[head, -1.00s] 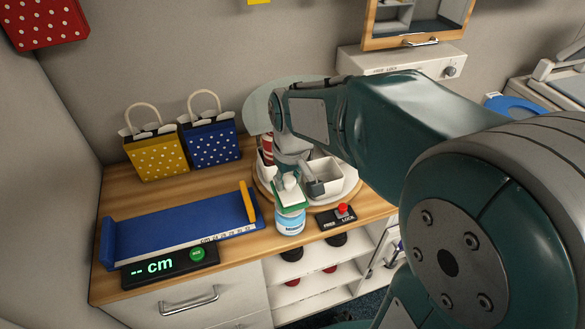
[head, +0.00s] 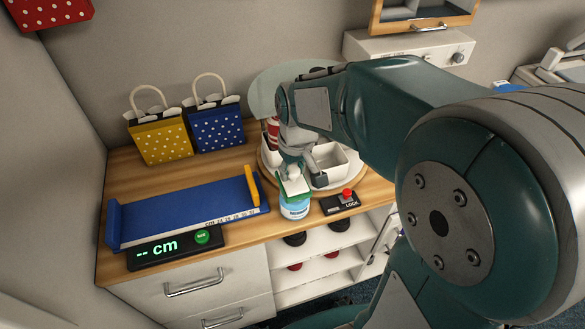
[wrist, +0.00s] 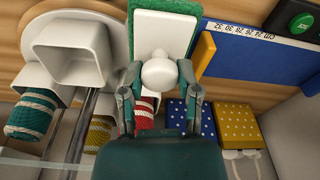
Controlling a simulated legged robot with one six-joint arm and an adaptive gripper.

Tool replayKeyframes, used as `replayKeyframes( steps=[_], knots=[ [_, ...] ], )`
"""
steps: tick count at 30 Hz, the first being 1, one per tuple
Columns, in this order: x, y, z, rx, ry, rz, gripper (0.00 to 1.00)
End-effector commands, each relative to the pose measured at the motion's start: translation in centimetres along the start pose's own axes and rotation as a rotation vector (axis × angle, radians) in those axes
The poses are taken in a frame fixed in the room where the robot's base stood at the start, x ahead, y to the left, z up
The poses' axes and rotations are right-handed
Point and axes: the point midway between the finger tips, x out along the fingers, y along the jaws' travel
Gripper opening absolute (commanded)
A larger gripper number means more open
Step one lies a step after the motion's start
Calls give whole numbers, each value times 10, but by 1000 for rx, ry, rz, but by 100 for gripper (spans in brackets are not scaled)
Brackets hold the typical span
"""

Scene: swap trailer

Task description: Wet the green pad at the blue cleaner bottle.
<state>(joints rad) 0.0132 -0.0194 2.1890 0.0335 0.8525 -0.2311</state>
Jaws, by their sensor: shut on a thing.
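The green pad (head: 282,187) has a white backing and a round white knob (wrist: 161,73). My gripper (wrist: 159,76) is shut on the knob, with one finger on each side. In the wrist view the pad's green edge (wrist: 165,27) shows past the white backing. In the head view the pad is at the top of the blue cleaner bottle (head: 295,209), near the counter's front edge. The pad looks tilted there. I cannot tell whether it touches the bottle's top. The bottle is hidden in the wrist view.
A round tray (head: 263,171) with white square cups stands behind the bottle. A blue measuring tray (head: 185,207) is at the left, with yellow (head: 163,139) and blue (head: 217,127) bags behind.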

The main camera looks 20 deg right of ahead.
Motion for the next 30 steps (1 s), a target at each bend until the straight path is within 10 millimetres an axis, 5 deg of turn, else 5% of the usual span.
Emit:
replayKeyframes(
  steps=[30],
  knots=[
    [8,0,1,1,0,0,5]
  ],
)
